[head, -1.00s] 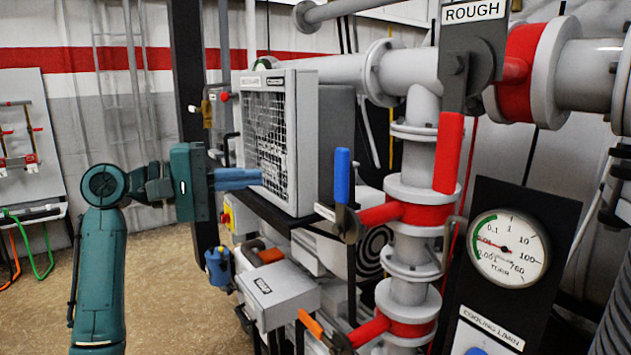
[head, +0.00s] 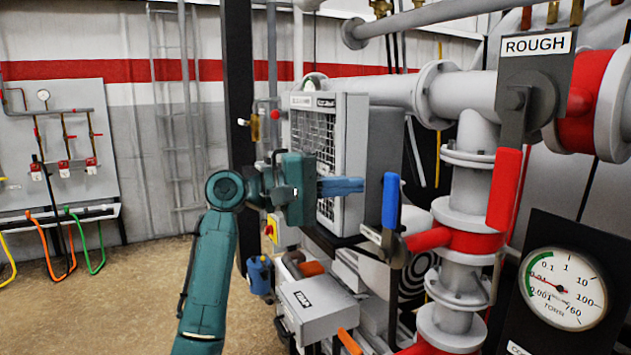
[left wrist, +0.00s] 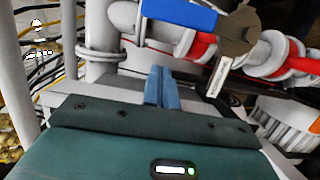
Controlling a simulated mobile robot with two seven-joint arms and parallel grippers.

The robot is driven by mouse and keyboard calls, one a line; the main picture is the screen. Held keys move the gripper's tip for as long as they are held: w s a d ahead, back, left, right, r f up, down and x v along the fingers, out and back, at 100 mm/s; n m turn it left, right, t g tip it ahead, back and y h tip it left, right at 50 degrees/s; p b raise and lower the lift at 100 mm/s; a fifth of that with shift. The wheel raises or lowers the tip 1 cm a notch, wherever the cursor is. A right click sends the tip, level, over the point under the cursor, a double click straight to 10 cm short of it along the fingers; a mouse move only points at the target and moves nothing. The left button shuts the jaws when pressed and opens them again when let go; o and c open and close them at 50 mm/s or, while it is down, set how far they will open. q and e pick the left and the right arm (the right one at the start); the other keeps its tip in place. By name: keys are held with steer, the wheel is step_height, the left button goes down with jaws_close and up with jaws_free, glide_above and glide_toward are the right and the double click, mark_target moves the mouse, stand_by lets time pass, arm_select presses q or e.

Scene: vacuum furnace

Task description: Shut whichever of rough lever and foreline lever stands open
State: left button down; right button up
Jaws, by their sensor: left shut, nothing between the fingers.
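The rough lever (head: 504,188) has a red handle that hangs straight down below the ROUGH sign (head: 536,45), across its level pipe. A blue-handled lever (head: 391,201) stands upright along the vertical pipe below it. Its small tag is unreadable, so I cannot tell if it is the foreline lever. An orange-handled lever (head: 348,342) sits tilted at the bottom edge, its name not visible. My left gripper (head: 358,187) is shut and empty, its blue fingers pointing right, just left of the blue handle. The left wrist view shows the fingers (left wrist: 161,88) below the blue handle (left wrist: 180,14), apart from it. My right gripper is out of view.
A grey mesh-fronted box (head: 354,160) stands right behind the left fingers. A dial gauge (head: 564,289) is at the right. A grey box (head: 312,306) sits below the gripper. Open floor (head: 120,300) lies at the left.

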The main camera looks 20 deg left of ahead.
mark_target(389, 219)
arm_select(q)
steer(key=s+d, duration=0.1)
steer(key=d, duration=0.1)
steer(key=s+d, duration=0.1)
steer(key=shift+d+p, duration=0.35)
steer(key=shift+p, duration=0.05)
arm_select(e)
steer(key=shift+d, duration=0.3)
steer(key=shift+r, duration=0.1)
